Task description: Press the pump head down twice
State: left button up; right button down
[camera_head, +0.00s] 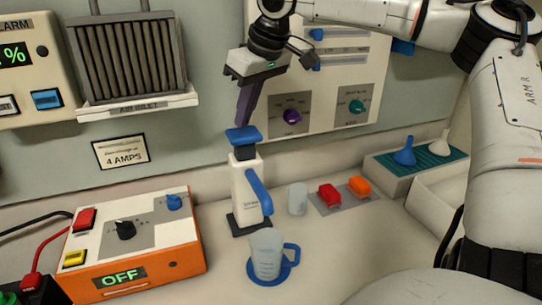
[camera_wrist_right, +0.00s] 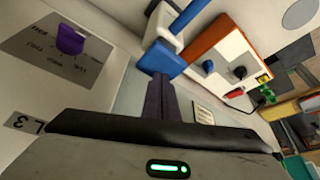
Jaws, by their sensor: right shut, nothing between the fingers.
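The pump dispenser (camera_head: 245,188) is a white bottle on a dark base, with a blue pump head (camera_head: 243,136) on top and a blue spout arm on its right side. My right gripper (camera_head: 243,120) points down, with its purple fingers shut and empty. The fingertips are right at the top of the pump head; I cannot tell whether they touch it. In the right wrist view the blue pump head (camera_wrist_right: 162,60) shows just beyond the fingertips. A clear measuring cup (camera_head: 266,255) with a blue handle stands on a blue coaster below the spout. My left gripper is not in view.
An orange-sided charger box (camera_head: 136,245) reading OFF stands left of the pump. A small clear cup (camera_head: 297,198) and red and orange blocks (camera_head: 330,194) sit to its right. Funnels (camera_head: 405,152) stand on a teal mat further right. A panel with knobs (camera_head: 330,85) is behind.

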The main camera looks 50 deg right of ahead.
aim_at(246, 133)
jog(key=shift+f, duration=0.15)
jog(key=shift+s+f, duration=0.1)
jog(key=shift+f, duration=2.3)
jog(key=shift+r, duration=2.55)
notch_tip(246, 133, up, 6)
